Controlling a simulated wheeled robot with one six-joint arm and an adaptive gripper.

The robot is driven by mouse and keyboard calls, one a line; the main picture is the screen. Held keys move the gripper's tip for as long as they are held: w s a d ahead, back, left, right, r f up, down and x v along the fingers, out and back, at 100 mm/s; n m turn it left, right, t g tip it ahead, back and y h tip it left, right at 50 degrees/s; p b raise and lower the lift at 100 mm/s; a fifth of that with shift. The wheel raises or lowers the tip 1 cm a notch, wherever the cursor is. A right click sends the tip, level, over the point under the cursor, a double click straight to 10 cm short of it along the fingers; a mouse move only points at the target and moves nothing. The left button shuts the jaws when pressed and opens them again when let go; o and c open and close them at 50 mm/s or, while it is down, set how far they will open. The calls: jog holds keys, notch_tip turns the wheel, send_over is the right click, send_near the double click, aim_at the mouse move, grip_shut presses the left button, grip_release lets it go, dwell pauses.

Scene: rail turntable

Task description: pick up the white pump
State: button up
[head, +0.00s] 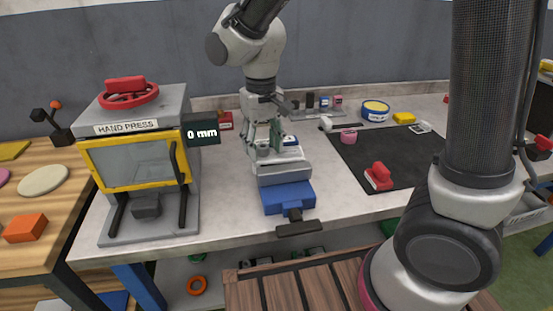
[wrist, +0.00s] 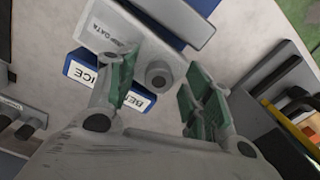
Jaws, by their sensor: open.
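My gripper (head: 268,148) hangs over the bench vice (head: 288,172) on the grey bench. In the wrist view its two green-padded fingers (wrist: 160,82) are apart, with no object seen held. A grey round part (wrist: 158,75) shows between the fingertips, in front of the vice's pale grey body (wrist: 125,38); I cannot tell whether it touches them or belongs to the vice. I cannot pick out the white pump for certain. A small white object (head: 325,124) lies right of my gripper, near the dark mat, too small to identify.
A hand press (head: 145,208) stands left of the vice. A black mat (head: 402,163) at right carries a red object (head: 379,177). A pink ring-like object (head: 348,136) and a yellow-and-blue roll (head: 375,110) are near its back edge. Bare bench shows between vice and mat.

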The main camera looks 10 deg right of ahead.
jog(key=shift+f, duration=0.2)
grip_shut()
